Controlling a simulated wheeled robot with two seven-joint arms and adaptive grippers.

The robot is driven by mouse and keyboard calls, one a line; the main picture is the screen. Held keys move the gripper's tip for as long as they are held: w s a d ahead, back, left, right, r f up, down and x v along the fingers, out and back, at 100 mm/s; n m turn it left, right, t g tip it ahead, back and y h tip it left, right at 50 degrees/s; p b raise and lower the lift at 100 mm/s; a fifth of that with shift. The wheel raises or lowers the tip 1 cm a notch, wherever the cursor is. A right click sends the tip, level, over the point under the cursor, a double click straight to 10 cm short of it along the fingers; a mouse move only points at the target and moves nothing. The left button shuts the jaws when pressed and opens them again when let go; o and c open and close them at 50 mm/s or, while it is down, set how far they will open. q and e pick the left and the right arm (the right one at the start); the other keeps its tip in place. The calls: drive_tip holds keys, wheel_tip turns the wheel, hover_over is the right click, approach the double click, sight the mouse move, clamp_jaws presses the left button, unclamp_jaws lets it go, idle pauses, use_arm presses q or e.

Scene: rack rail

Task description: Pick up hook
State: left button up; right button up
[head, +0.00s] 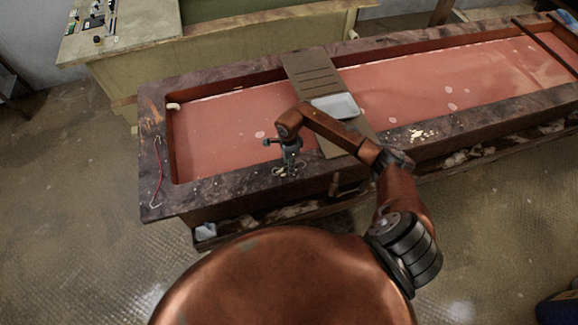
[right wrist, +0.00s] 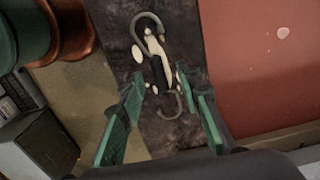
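A grey, curved hook (right wrist: 148,28) lies on the dark stone-like rim of the sunken basin. In the right wrist view one bent end is at the top and another curl is lower, near the fingertips; its middle is partly lost among dark and pale patches. My right gripper (right wrist: 160,82) is open, its green fingers on either side of the hook's lower part, with a gap on both sides. In the head view my right gripper (head: 289,171) points down over the front rim and mostly hides the hook. My left gripper is not in view.
The long basin (head: 160,120) has a reddish floor. A brown board (head: 305,66) lies across it, with a white tray (head: 335,106) on it. A bench (head: 125,55) stands behind. The rim left of my gripper is mostly clear.

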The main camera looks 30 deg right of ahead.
drive_tip(key=shift+f, duration=0.35)
drive_tip(key=shift+c, duration=0.4)
clamp_jaws()
drive_tip(key=shift+r, duration=0.15)
